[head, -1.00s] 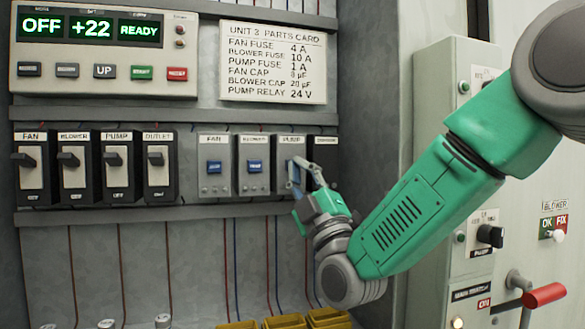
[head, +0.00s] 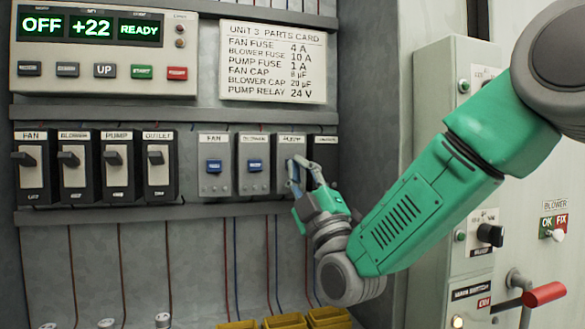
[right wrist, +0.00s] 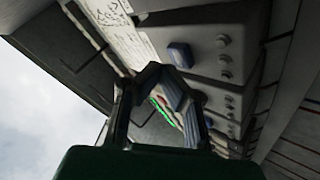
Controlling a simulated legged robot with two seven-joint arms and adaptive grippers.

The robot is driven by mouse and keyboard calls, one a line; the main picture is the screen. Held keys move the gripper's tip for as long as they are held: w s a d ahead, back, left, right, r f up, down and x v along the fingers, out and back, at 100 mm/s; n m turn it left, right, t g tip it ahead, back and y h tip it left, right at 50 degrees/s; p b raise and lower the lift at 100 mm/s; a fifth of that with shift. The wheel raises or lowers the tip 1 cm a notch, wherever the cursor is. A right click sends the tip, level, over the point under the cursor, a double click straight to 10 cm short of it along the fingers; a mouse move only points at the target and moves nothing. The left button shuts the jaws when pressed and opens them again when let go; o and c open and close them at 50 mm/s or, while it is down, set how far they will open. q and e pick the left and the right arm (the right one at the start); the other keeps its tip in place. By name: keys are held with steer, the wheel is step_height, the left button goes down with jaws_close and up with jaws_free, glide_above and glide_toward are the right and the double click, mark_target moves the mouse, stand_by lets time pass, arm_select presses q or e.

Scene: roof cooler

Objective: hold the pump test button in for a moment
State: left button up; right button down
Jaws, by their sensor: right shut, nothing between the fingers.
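The pump relay (head: 290,142) is the third unit in the row of grey modules on the panel, labelled like its fan and blower neighbours. My right gripper (head: 294,167) is shut and empty, with its fingertips at the face of the pump relay. The fingers cover the spot where the pump's blue test button would show, so I cannot tell whether they touch it or press it in. In the right wrist view the shut fingers (right wrist: 160,72) are beside a blue button (right wrist: 180,54); I cannot tell which module it belongs to. My left gripper is not in view.
Blue buttons sit on the fan module (head: 214,166) and blower module (head: 255,166). A dark module (head: 325,153) is close on the right. Breakers (head: 115,165) stand left. The display (head: 90,28) reads OFF, +22, READY. Yellow bins (head: 285,321) are below.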

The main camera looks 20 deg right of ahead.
steer(key=shift+w+r+b, duration=0.1)
steer(key=shift+w+b, duration=0.2)
steer(key=shift+w, duration=0.4)
stand_by(0.6)
stand_by(2.9)
steer(key=shift+s+b, duration=0.55)
steer(key=shift+s, duration=0.3)
steer(key=shift+s+d+b, duration=0.1)
steer(key=shift+s+b, duration=0.9)
steer(key=shift+s, duration=1.5)
